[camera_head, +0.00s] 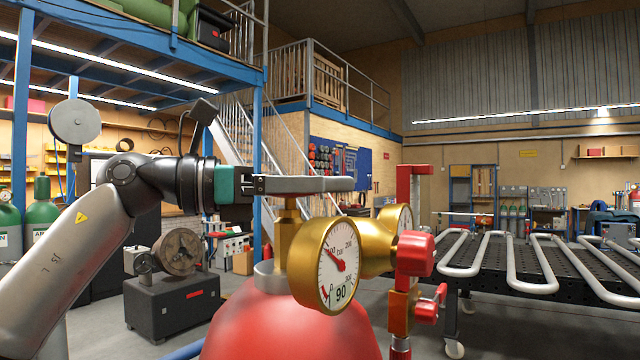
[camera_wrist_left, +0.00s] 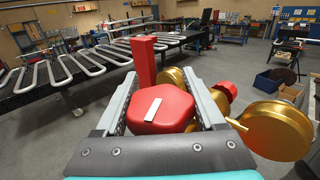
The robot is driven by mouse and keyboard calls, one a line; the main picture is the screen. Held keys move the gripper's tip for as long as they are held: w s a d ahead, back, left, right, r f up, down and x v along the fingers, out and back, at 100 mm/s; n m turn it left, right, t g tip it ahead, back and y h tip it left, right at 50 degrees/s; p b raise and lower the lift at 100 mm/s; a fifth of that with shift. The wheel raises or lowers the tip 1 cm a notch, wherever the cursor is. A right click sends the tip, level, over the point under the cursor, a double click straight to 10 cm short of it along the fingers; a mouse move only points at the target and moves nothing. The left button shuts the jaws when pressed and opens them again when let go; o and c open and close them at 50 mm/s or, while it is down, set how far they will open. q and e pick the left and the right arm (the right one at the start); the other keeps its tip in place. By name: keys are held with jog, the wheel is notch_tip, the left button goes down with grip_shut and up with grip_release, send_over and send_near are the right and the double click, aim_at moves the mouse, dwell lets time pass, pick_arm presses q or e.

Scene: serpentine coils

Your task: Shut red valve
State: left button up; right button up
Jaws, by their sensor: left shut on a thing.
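My left gripper (camera_head: 338,184) reaches in from the left above the brass valve stem (camera_head: 288,222) on top of a red cylinder (camera_head: 290,325). In the left wrist view its two fingers are shut around the red valve (camera_wrist_left: 163,113), a six-sided knob with a white mark on top. In the head view the fingers hide this knob. A brass gauge (camera_head: 341,264) hangs in front of the stem, its red needle off toward the upper left. The gauge housing also shows in the left wrist view (camera_wrist_left: 272,130). My right gripper is not in view.
Right of the gauge are another red knob (camera_head: 415,254) and a tall red post (camera_head: 408,185), close to the fingers. A black perforated table (camera_head: 510,255) with bent silver coils stands at the right. A machine on a dark box (camera_head: 172,300) stands left.

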pick_arm(q)
jog(key=m+g+p, duration=0.1)
jog(key=g+p, duration=0.1)
jog(key=s+m+g+p, duration=0.1)
jog(key=m+g+p, duration=0.1)
jog(key=g, duration=0.1)
jog(key=m+g+p, duration=0.2)
jog(key=g+p, duration=0.1)
jog(key=shift+s+r, duration=0.15)
jog(key=shift+s, duration=0.15)
jog(key=shift+s+m+g+y+p, duration=0.1)
jog(key=shift+m+g+y+p, duration=0.2)
jog(key=shift+m+g+p, duration=0.25)
jog(key=o, duration=1.3)
jog(key=shift+o, duration=0.2)
jog(key=shift+a, duration=0.1)
